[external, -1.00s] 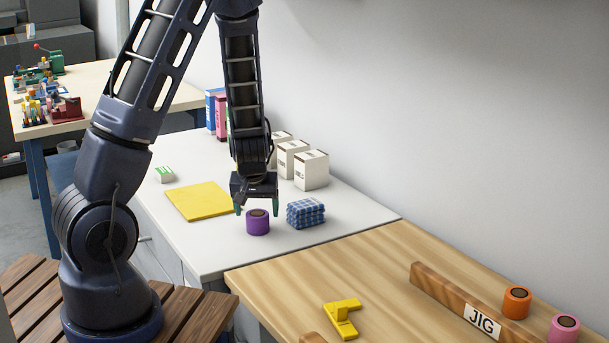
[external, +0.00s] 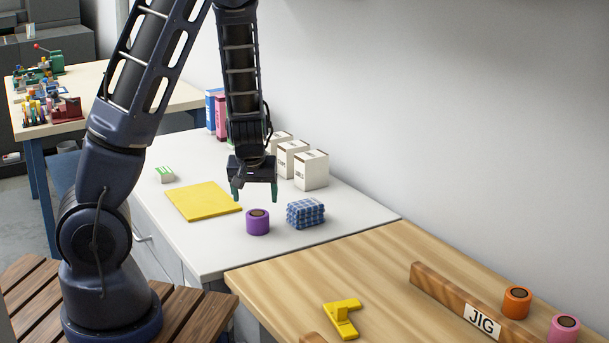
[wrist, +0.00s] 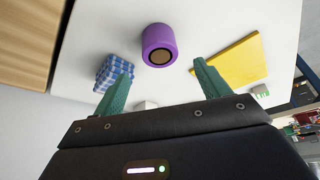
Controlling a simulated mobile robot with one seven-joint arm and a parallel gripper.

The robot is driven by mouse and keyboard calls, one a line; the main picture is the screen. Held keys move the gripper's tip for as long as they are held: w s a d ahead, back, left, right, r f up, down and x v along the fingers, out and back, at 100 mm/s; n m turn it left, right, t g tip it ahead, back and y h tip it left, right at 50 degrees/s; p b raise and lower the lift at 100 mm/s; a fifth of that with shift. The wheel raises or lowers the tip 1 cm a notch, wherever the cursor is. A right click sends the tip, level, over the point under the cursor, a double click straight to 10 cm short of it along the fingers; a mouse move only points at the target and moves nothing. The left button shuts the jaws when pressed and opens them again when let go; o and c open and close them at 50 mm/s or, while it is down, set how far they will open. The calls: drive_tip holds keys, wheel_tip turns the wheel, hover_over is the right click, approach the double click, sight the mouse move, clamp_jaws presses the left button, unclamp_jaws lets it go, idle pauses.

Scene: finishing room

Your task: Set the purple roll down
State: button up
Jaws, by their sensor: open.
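The purple roll (external: 257,223) stands upright on the white counter (external: 230,253), between the yellow sheet and the blue checked cloth. It also shows in the wrist view (wrist: 158,46), ahead of the fingertips. My gripper (external: 254,196) is open and empty above the roll, with its green fingers (wrist: 160,82) spread apart. The fingertips are clear of the roll in both views.
A folded blue checked cloth (external: 305,213) lies just right of the roll, and a flat yellow sheet (external: 203,201) lies to its left. White boxes (external: 311,170) stand behind. The wooden bench (external: 380,275) holds a jig bar (external: 440,291), an orange roll (external: 517,301) and a pink roll (external: 563,329).

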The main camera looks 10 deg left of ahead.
drive_tip(key=shift+v, duration=1.65)
drive_tip(key=shift+r, duration=0.1)
drive_tip(key=s+a+r+m, duration=0.1)
drive_tip(key=s+a+r, duration=0.5)
drive_tip(key=s+r, duration=0.5)
drive_tip(key=s+a+r+m, duration=0.1)
drive_tip(key=s+a+r, duration=0.6)
drive_tip(key=s+r, duration=0.5)
wheel_tip(320, 180, up, 4)
drive_tip(key=shift+s+a+h, duration=0.15)
drive_tip(key=shift+a+h, duration=0.05)
drive_tip(key=shift+h, duration=0.2)
